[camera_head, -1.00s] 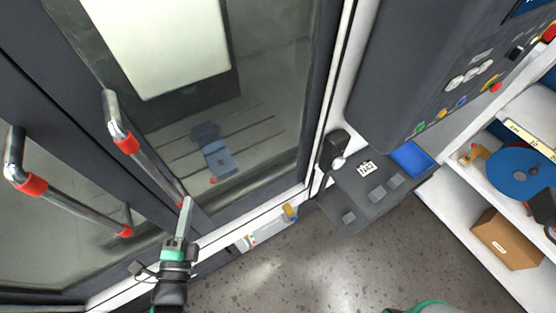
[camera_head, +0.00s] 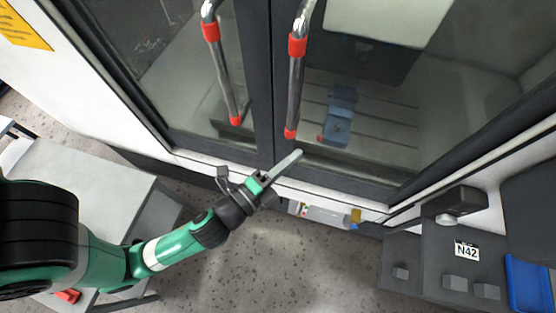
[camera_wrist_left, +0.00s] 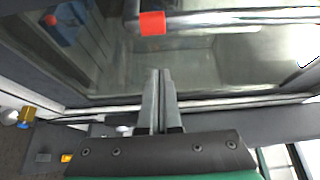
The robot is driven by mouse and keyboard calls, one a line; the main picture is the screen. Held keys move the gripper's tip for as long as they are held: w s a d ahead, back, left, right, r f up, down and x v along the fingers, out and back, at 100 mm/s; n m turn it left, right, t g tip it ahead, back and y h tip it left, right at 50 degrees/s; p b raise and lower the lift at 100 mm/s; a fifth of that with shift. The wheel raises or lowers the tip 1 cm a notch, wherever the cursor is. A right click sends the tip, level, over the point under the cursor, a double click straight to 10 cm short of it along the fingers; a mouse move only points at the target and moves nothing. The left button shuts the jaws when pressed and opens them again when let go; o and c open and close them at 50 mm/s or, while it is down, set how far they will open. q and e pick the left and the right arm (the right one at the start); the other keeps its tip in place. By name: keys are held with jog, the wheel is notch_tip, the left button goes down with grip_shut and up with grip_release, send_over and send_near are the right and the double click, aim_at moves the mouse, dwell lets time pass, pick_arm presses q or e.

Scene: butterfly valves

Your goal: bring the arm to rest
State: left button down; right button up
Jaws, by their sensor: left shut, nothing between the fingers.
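My left gripper (camera_head: 284,165) is shut and empty in the head view, in front of the lower edge of the machine's double doors. Its fingers lie together in the left wrist view (camera_wrist_left: 158,88). The right door handle (camera_head: 295,85), grey with red ends, stands just above the fingertips and apart from them. A handle also crosses the top of the left wrist view (camera_wrist_left: 215,18). The left door handle (camera_head: 223,75) is further left. Both doors look closed. A blue vise-like block (camera_head: 338,115) shows behind the glass. My right gripper is not in view.
A grey table (camera_head: 80,185) stands at the left beneath my arm. A small white unit with a yellow part (camera_head: 325,215) sits below the doors. Speckled floor (camera_head: 265,265) is clear.

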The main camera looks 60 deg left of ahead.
pick_arm(q)
jog(key=b+v, duration=0.1)
jog(key=v, duration=0.4)
jog(key=shift+s, duration=0.35)
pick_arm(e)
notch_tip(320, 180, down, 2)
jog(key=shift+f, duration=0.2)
pick_arm(q)
jog(key=shift+r, duration=0.1)
